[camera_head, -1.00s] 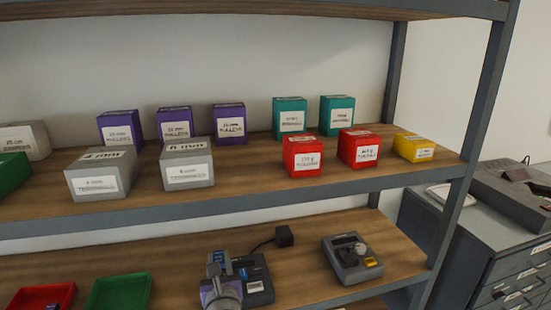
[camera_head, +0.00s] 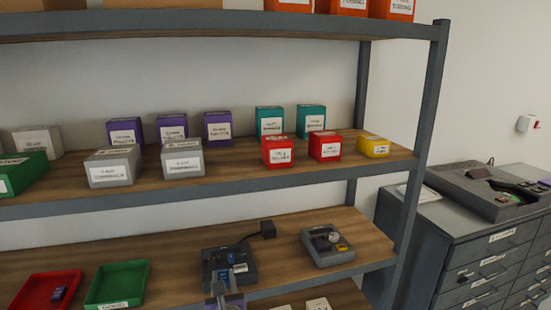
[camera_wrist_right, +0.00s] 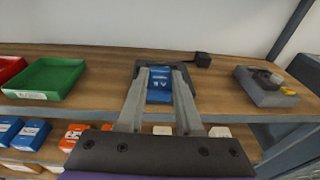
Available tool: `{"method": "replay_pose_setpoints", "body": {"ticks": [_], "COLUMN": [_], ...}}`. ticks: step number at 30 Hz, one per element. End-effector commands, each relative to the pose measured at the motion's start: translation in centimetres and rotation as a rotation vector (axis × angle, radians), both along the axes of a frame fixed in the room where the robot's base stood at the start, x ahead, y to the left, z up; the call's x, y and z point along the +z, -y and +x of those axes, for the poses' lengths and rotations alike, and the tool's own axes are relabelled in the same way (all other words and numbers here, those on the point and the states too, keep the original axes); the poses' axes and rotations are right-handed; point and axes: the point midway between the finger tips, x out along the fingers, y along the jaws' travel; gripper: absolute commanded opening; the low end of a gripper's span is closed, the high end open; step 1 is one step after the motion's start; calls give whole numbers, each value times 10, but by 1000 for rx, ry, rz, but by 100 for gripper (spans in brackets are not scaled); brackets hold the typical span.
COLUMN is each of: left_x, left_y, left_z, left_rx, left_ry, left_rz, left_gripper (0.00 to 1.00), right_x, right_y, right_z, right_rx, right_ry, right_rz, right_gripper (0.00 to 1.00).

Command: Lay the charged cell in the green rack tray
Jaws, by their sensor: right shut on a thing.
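The green tray (camera_head: 117,285) sits on the lower shelf at the left. It also shows in the right wrist view (camera_wrist_right: 45,78), empty. My right gripper (camera_head: 225,291) is at the bottom edge of the head view, in front of the dark charger (camera_head: 212,262). In the right wrist view its fingers (camera_wrist_right: 160,88) are shut on a blue cell (camera_wrist_right: 160,86) with white print. The charger lies behind the cell there; I cannot tell whether they touch. The tray is left of the gripper. My left gripper is not in view.
A red tray (camera_head: 36,292) holding a small dark cell (camera_head: 59,294) stands left of the green one. A grey device (camera_head: 328,247) stands to the right. A black plug block (camera_head: 268,229) lies behind the charger. The board between green tray and charger is clear.

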Motion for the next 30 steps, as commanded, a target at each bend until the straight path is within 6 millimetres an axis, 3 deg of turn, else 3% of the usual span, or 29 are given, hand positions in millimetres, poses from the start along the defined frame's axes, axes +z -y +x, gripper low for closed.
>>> {"method": "replay_pose_setpoints", "body": {"ticks": [8, 15, 18, 21, 25, 30], "left_x": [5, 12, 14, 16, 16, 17], "left_y": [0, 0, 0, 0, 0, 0], "left_z": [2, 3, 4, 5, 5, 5], "left_rx": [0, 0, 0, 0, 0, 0], "left_ry": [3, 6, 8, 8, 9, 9], "left_rz": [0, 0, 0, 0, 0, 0], "left_gripper": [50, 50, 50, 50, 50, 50], "right_x": [-39, -86, -101, -111, -118, -137], "right_y": [80, 197, 241, 272, 295, 302], "right_z": [22, 25, 19, 11, 4, -2], "right_rx": [-145, -349, -424, -478, -521, -534], "right_ry": [-3, -3, -2, 0, 2, 2], "right_rz": [-2, -1, -1, 1, 3, 3], "right_gripper": [0, 0, 0, 0, 0, 0]}}
